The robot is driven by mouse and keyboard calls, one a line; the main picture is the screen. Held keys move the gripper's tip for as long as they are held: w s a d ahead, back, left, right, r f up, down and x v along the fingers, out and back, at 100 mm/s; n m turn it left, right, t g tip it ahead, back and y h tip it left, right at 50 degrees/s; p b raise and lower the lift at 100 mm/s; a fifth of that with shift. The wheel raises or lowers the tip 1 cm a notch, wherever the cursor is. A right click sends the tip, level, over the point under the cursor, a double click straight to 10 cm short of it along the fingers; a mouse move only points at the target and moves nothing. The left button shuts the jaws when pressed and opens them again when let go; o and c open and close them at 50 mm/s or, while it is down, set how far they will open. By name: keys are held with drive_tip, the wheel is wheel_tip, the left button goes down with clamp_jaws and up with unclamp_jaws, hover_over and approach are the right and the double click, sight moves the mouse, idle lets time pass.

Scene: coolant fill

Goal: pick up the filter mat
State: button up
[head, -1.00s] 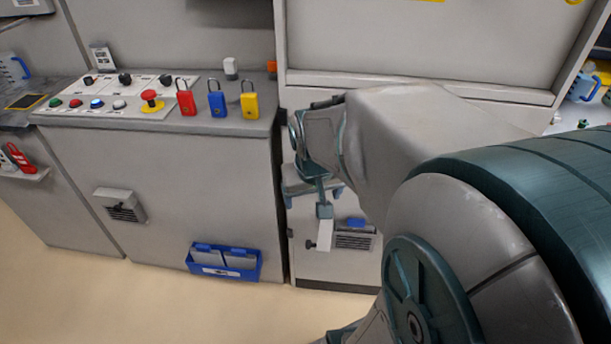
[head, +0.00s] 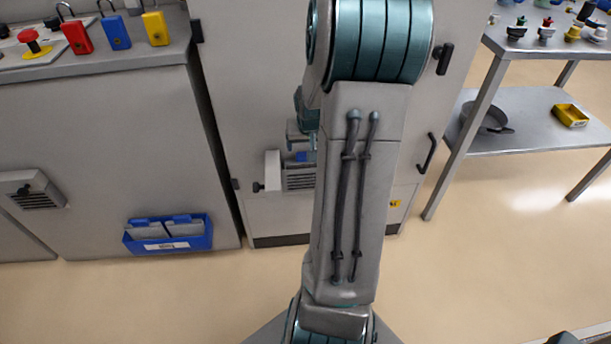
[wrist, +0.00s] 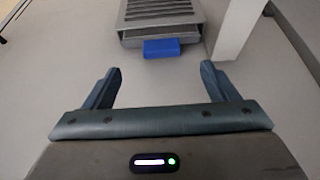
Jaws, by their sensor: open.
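A blue tab (wrist: 162,48) sticks out of the open end of the grey slatted vent housing (wrist: 160,12) in the wrist view. It looks like the pull tab of a filter mat, whose body is hidden inside the housing. In the head view the housing (head: 299,180) and blue tab (head: 301,157) show on the cabinet front, left of my arm. My gripper (wrist: 158,78) is open and empty, its two fingers apart. The tab lies ahead of the gap between them, not touched. Two grey mats with blue tabs (head: 165,230) sit in a blue bin (head: 197,243).
A white cover (head: 272,170) stands out at the housing's left side in the head view; in the wrist view it (wrist: 237,28) is close to the right finger. A metal trolley (head: 530,122) stands at right. Padlocks (head: 115,32) stand on the console. The floor in front is open.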

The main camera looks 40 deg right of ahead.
sight(301, 162)
drive_tip(key=b+x, duration=0.3)
drive_tip(key=x, duration=0.6)
drive_tip(key=shift+w, duration=0.25)
drive_tip(key=shift+d, duration=0.15)
drive_tip(key=shift+c, duration=0.3)
drive_tip(key=c, duration=1.3)
drive_tip(key=shift+r, duration=0.1)
